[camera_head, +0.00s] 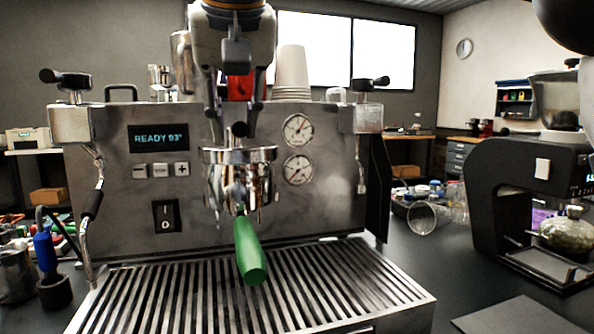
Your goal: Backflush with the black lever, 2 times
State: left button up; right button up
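The espresso machine (340,222) fills the middle of the head view, and its display reads "READY 93°". The black lever's round knob (238,129) shows at the front of the group, just above the chrome group head (238,156). A portafilter with a green handle (250,250) sits under the group head, its handle pointing toward me and down. My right gripper (232,128) comes down from above with its fingers apart, one on each side of the knob. I see a gap and cannot tell any contact. The lever's arm is mostly hidden. My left gripper is out of view.
The slatted drip tray (250,305) lies below the portafilter. Steam wands hang at both sides. Paper cups (291,68) stand on top of the machine behind my gripper. A black grinder (490,190) stands at the right, and a clear cup (424,218) lies between.

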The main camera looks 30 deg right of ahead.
aim_at(211, 148)
jog(key=a+m, duration=0.1)
jog(key=w+a+m+h, duration=0.1)
jog(key=m, duration=0.1)
jog(key=a+m+g+h, duration=0.1)
jog(key=shift+w, duration=0.3)
dwell(3.6)
jog(key=shift+s+d+n+t+y, duration=0.3)
jog(key=shift+s+d+n+y, duration=0.4)
jog(key=shift+n, duration=0.3)
jog(key=d+n, duration=0.1)
jog(key=d+n+y, duration=0.1)
jog(key=shift+s+d+n+t, duration=0.15)
jog(key=shift+s+n+t, duration=0.15)
jog(key=shift+n, duration=0.1)
jog(key=d+n+y, duration=0.1)
jog(key=n, duration=0.1)
jog(key=d+n+y, duration=0.1)
jog(key=d+n, duration=0.1)
jog(key=shift+s+y, duration=0.15)
jog(key=shift+y, duration=0.15)
jog(key=o, duration=0.4)
jog(key=shift+a, duration=0.1)
jog(key=shift+r, duration=0.1)
